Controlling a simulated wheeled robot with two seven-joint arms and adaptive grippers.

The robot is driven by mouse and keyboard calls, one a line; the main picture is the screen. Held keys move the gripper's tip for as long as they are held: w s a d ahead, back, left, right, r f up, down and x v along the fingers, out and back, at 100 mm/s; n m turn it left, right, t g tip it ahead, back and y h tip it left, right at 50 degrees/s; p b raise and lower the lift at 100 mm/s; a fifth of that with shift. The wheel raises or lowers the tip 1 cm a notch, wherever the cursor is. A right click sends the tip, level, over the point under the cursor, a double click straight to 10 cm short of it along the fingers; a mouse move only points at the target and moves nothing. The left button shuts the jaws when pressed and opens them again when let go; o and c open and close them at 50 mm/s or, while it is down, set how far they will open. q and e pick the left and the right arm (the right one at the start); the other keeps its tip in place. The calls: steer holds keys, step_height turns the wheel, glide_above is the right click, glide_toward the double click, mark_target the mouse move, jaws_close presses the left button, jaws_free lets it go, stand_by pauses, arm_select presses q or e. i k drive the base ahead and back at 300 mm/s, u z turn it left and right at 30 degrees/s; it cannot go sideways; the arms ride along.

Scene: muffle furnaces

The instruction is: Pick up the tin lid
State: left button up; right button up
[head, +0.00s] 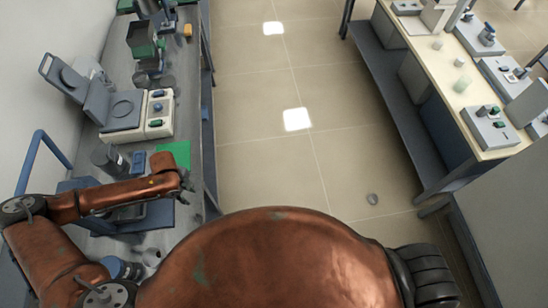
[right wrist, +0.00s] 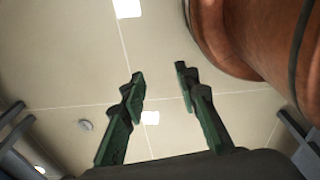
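A small grey round object (head: 372,199), which looks like the tin lid, lies on the tiled floor right of my body in the head view. It also shows in the right wrist view (right wrist: 85,125), left of the fingers. My right gripper (right wrist: 160,74) is open and empty, with only floor between its green fingers, apart from the lid. The right gripper is not visible in the head view. My left gripper (head: 186,179) is over the left bench near a green mat (head: 174,153); its fingers are too small to tell open or shut.
The left bench (head: 191,88) carries a furnace with a raised lid (head: 118,110), a blue tray and jars. The right bench (head: 425,65) holds several devices, with its legs and lower shelf near the lid.

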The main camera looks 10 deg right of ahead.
mark_target(372, 198)
steer(key=z, duration=0.55)
steer(key=i, duration=1.8)
steer(key=z, duration=1.35)
steer(key=i, duration=1.1)
steer(key=z, duration=0.7)
